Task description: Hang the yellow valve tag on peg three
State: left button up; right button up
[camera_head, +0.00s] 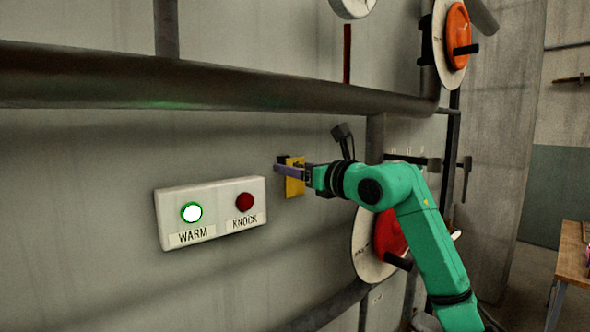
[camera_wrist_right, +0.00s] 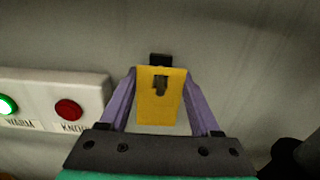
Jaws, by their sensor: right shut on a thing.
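The yellow valve tag (camera_head: 295,187) is between the purple fingers of my right gripper (camera_head: 297,171), in front of the wall to the right of the control box. The wrist view shows the yellow tag (camera_wrist_right: 158,108) upright, with my right gripper (camera_wrist_right: 161,75) shut on its side edges near the top. A dark hook or bracket (camera_wrist_right: 161,60) shows at the tag's top edge, and a dark slot shape shows in its upper part. I cannot tell whether the tag still rests on the hook. A dark rail (camera_head: 415,159) with small pale marks above it is partly behind my right arm; I cannot make out peg three. My left gripper is not in view.
A white box (camera_head: 211,212) has a lit green WARM button (camera_head: 191,212) and a red KNOCK button (camera_head: 244,202). A thick pipe (camera_head: 200,85) crosses above. A red valve wheel (camera_head: 388,232) is partly hidden behind my arm. A wooden table (camera_head: 574,250) stands far right.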

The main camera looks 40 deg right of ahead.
jog(key=shift+s, duration=0.1)
jog(key=shift+s+b, duration=0.25)
jog(key=shift+b, duration=0.2)
jog(key=s+b, duration=0.2)
jog(key=s, duration=0.1)
dwell(0.6)
jog(key=s+b, duration=0.4)
jog(key=s, duration=0.2)
jog(key=shift+a+b, duration=0.1)
jog(key=shift+b, duration=0.2)
jog(key=shift+r, duration=0.15)
